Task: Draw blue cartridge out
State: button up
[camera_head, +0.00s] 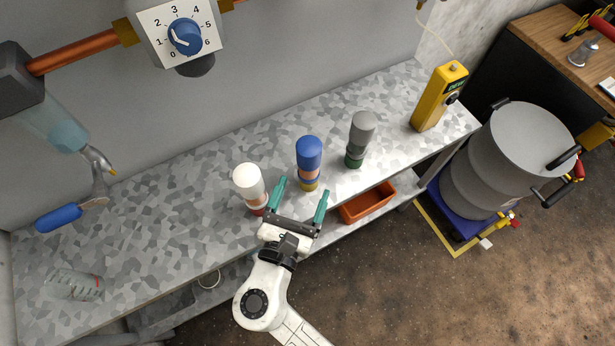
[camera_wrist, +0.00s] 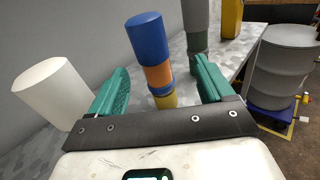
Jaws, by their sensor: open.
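The blue cartridge (camera_head: 309,152) stands upright on the speckled bench, with an orange band and a yellow base below its blue top. In the wrist view the blue cartridge (camera_wrist: 149,42) shows ahead, in the gap between my fingers. My gripper (camera_head: 300,191) is open and empty, its two green fingers pointing toward the cartridge from the bench's front side. In the wrist view the fingers of my gripper (camera_wrist: 160,88) sit on either side of the cartridge's lower part in the picture. I cannot tell whether the tips reach around it.
A white cartridge (camera_head: 249,182) stands close to the left finger. A grey cartridge (camera_head: 361,132) with a green base stands to the right. A yellow control box (camera_head: 438,98) and grey drum (camera_head: 490,160) are farther right.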

aim_at(305, 167)
jog(key=shift+n+y, duration=0.3)
jog(key=shift+n, duration=0.1)
jog(key=shift+w+d+r+b, duration=0.1)
jog(key=shift+w+b, duration=0.25)
jog(key=shift+w, duration=1.1)
jog(key=shift+w+d+f+b, duration=0.15)
jog(key=shift+w+b, duration=0.25)
jog(key=shift+w, duration=1.1)
jog(key=shift+w+d+r+b, duration=0.15)
jog(key=shift+w+b, duration=0.2)
jog(key=shift+w, duration=1.1)
jog(key=c, duration=1.2)
jog(key=shift+r, duration=0.15)
jog(key=shift+c, duration=0.2)
